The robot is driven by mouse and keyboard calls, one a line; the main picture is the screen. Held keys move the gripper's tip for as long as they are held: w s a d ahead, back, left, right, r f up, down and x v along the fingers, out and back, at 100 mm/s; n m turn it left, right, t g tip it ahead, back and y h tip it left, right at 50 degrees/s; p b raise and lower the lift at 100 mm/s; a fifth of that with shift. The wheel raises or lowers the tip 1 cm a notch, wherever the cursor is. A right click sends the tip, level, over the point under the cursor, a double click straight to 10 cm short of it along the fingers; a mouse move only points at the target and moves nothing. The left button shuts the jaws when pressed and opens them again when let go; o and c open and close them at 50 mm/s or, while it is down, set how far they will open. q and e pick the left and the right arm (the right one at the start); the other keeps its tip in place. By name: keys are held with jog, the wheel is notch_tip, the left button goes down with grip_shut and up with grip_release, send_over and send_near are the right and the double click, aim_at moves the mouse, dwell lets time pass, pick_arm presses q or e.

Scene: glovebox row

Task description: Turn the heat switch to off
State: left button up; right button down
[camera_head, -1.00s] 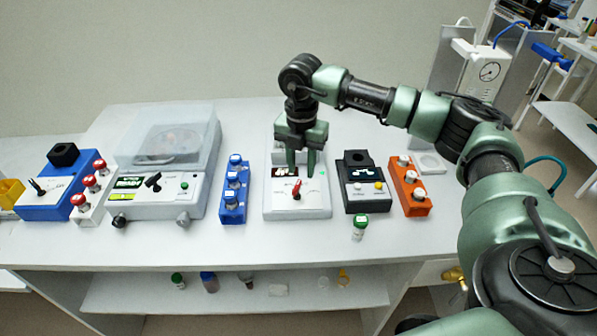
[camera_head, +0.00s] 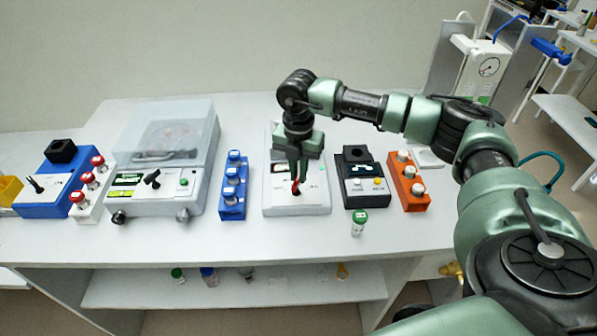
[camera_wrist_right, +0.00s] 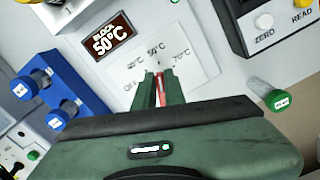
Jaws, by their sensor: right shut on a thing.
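The heat switch is a small red lever (camera_head: 295,188) on the sloping front of the white block heater (camera_head: 316,207). In the right wrist view the red lever (camera_wrist_right: 160,82) shows between the fingertips and points toward the 50°C mark. OFF is printed left of that mark and 70°C right of it. The heater's display (camera_wrist_right: 109,35) reads BLOCK 50°C. My right gripper (camera_head: 298,179) reaches down from above and is shut on the red lever; its fingers hide part of it. My left gripper is out of view.
A blue vial rack (camera_head: 233,205) stands left of the heater, and a dark reader (camera_head: 361,198) with buttons stands close on its right. A green-capped vial (camera_head: 358,224) stands in front of the reader. An orange rack (camera_head: 408,186) is further right. The front bench strip is mostly clear.

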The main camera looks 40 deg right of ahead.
jog(key=shift+n, duration=0.3)
jog(key=n, duration=0.1)
jog(key=n+b, duration=0.2)
jog(key=shift+w+a+f+n, duration=0.1)
jog(key=shift+w+a+n, duration=0.15)
jog(key=shift+a+n, duration=0.05)
jog(key=shift+w+a+n+b, duration=0.15)
jog(key=shift+n+b, duration=0.45)
jog(key=shift+n, duration=0.55)
jog(key=shift+a+n+b, duration=0.15)
jog(key=shift+n+b, duration=0.4)
jog(key=shift+n, duration=0.6)
jog(key=c, duration=1.5)
grip_release()
